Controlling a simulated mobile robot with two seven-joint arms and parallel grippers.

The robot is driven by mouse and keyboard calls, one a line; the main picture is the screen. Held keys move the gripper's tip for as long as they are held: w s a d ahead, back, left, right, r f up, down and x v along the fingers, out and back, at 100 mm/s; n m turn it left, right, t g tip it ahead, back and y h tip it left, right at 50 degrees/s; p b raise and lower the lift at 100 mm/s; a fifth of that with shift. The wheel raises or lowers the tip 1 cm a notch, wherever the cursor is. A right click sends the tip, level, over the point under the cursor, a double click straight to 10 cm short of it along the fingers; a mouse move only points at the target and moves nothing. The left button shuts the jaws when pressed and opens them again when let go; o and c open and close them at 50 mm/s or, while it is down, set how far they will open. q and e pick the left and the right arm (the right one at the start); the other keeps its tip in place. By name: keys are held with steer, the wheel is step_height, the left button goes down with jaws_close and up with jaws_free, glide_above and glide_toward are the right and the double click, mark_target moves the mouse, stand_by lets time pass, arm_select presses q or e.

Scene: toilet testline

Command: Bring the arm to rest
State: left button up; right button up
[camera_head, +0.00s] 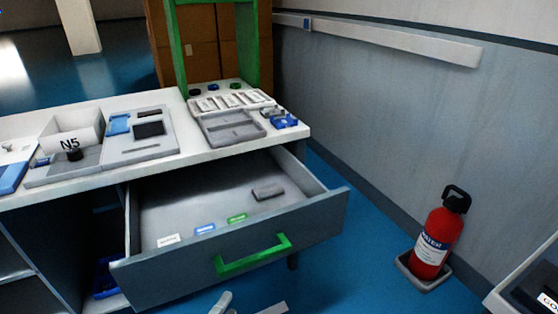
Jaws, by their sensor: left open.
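My left gripper (246,306) shows only by its pale fingertips at the bottom edge of the head view. Its fingers are apart, with nothing visible between them. It is in front of and below the open drawer (228,259), apart from the drawer's green handle (253,254) in the picture. The rest of my left arm is out of the frame. My right gripper is not in view.
The drawer juts out under a white counter (191,155) holding trays and small devices. A grey block (268,192) and several small labelled pieces lie inside it. A red fire extinguisher (437,240) stands right by the wall. Blue floor lies between them.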

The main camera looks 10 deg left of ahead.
arm_select(q)
steer(key=s+a+f+m+g+y+p, duration=0.1)
steer(key=s+f+m+g+p, duration=0.15)
steer(key=f, duration=0.45)
steer(key=s+a+f+m+g+p, duration=0.1)
steer(key=a+f+m+g, duration=0.1)
steer(key=f+m, duration=0.3)
steer(key=s+a+f+m+g+y+p, duration=0.1)
steer(key=s+f+m+g, duration=0.15)
steer(key=f, duration=0.55)
steer(key=s+a+f+m+g+y+p, duration=0.1)
steer(key=s+a+f+m+g+p, duration=0.1)
steer(key=s+f+m, duration=0.3)
steer(key=s+a+f+m+g+y+p, duration=0.1)
steer(key=s+f+m+g, duration=0.3)
steer(key=s, duration=0.7)
steer(key=shift+s+a+f+m+g+p, duration=0.2)
steer(key=shift+a+f+m+g+p, duration=0.15)
steer(key=shift+a+f+p, duration=0.35)
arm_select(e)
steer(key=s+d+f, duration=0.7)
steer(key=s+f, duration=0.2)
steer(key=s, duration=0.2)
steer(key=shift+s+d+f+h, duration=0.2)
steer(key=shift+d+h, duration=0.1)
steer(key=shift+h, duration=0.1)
arm_select(q)
steer(key=shift+a+f, duration=0.1)
steer(key=shift+a, duration=0.1)
